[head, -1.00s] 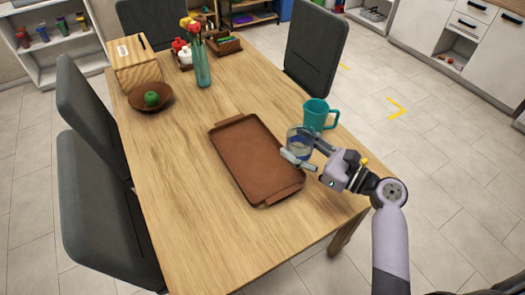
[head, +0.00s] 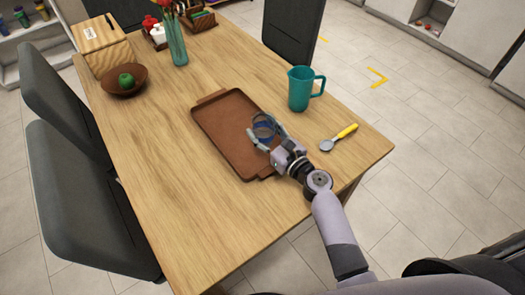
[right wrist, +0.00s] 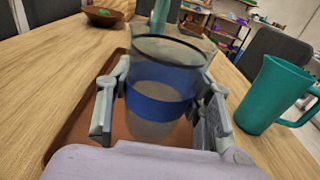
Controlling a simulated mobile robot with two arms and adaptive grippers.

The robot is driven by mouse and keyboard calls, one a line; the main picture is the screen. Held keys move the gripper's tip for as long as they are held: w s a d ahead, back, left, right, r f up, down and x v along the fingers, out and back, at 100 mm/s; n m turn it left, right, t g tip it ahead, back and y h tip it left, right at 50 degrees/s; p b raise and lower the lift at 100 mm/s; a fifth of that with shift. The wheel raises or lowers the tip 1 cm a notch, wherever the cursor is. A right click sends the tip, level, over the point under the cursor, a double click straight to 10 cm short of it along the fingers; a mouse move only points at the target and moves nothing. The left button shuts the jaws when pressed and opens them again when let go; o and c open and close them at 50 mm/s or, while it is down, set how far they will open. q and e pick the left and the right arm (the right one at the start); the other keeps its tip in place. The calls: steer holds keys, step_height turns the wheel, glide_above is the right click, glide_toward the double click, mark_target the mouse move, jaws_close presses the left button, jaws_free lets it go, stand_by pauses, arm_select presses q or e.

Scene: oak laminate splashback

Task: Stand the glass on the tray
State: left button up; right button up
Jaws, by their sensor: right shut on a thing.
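The clear glass with a blue band (head: 263,126) is upright between the fingers of my right gripper (head: 266,136), which is shut on it. It is over the right part of the brown tray (head: 222,118) in the head view. In the right wrist view the glass (right wrist: 163,95) fills the middle, with a finger on each side and the tray (right wrist: 78,135) behind and below. I cannot tell whether its base touches the tray. My left gripper is not in view.
A teal pitcher (head: 299,90) stands right of the tray, and a yellow-handled utensil (head: 340,137) lies near the table's right edge. A bowl with a green apple (head: 125,82), a vase (head: 177,45) and a wooden box (head: 104,48) stand farther back. The left part of the tray is bare.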

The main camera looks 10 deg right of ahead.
step_height(320, 180, down, 6)
steer(key=shift+r+b, duration=0.25)
steer(key=shift+b, duration=0.9)
steer(key=shift+f, duration=0.4)
steer(key=shift+f+b, duration=0.2)
steer(key=shift+b, duration=0.1)
steer(key=o, duration=1.4)
steer(key=shift+r, duration=0.1)
